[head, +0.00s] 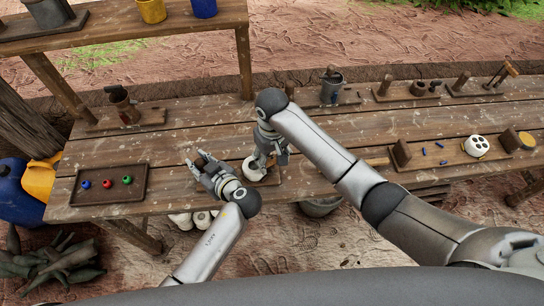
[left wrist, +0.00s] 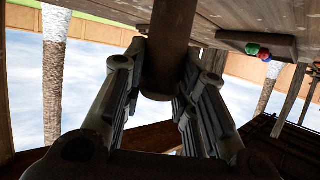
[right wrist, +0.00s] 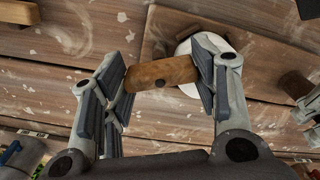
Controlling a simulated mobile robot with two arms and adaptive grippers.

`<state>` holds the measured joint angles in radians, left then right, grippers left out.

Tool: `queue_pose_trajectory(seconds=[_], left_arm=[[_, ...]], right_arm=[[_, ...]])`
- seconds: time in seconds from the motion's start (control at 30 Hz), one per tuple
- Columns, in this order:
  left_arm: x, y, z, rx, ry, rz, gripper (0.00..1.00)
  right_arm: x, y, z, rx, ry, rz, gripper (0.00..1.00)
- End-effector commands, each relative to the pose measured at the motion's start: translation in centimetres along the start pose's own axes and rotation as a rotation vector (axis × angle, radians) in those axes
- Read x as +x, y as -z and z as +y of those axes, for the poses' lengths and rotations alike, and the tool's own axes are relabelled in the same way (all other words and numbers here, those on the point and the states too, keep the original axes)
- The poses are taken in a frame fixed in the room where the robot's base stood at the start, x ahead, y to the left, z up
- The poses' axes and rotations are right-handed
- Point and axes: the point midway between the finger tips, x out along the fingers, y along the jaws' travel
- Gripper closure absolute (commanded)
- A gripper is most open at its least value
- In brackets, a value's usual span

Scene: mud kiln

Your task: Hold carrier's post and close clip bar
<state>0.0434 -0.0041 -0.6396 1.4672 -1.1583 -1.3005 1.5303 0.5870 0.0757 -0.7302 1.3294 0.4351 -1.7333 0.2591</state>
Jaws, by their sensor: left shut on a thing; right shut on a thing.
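The carrier sits near the front edge of the wooden table, its base board (head: 272,178) and a round white part (head: 253,172) partly hidden by my grippers. My left gripper (head: 199,164) is left of the white part. In the left wrist view, its fingers are shut around a dark brown post (left wrist: 168,45). My right gripper (head: 268,160) comes down over the carrier. In the right wrist view, it is shut on the wooden clip bar (right wrist: 160,72), which spans between its fingers. The white part (right wrist: 207,45) shows behind the bar. Whether the clip is closed is hidden.
A dark tray (head: 70,190) with blue, red and green balls lies at left. A board (head: 412,160) with a block, blue pegs and a white holed disc stands at right. A metal can (head: 332,88) and other boards stand behind. Table between them is mostly clear.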

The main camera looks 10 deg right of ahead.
Motion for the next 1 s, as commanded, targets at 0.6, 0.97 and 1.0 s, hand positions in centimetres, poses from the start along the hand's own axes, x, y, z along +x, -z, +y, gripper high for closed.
queue_pose_trajectory(seconds=[0.6,0.97,1.0], left_arm=[[0.0,-0.06,-0.04,0.001,0.001,-0.001,1.0],[0.01,-0.06,-0.04,0.001,0.001,-0.001,1.0],[0.0,-0.06,-0.04,0.002,0.001,-0.001,1.0]], right_arm=[[-0.09,0.06,-0.06,0.329,0.001,0.002,0.69],[-0.08,0.06,-0.03,0.349,0.001,0.002,0.69],[-0.08,0.06,-0.04,0.349,0.001,0.002,0.69]])
